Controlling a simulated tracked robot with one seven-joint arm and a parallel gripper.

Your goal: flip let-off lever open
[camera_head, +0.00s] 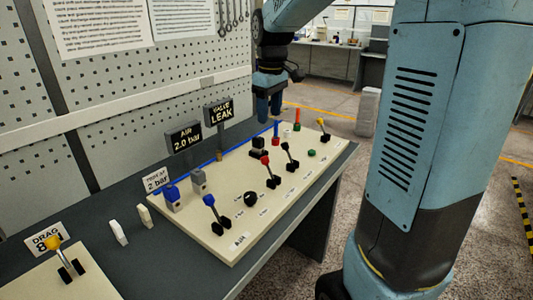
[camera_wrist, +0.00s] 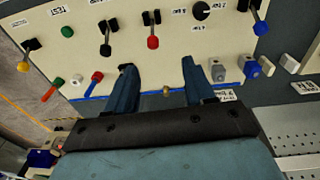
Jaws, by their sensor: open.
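A cream panel (camera_head: 240,232) on the bench carries several levers with coloured tips. The small labels are too blurred to tell which one is the let-off lever. My gripper (camera_head: 269,107) hangs above the panel's back edge, open and empty. In the wrist view its two fingers (camera_wrist: 171,72) point at the panel, apart from each other. The red-tipped lever (camera_wrist: 153,42) shows beyond the fingertips, untouched.
A black knob (camera_head: 250,198) sits between the blue and red levers. A pegboard wall (camera_head: 110,110) rises behind the bench.

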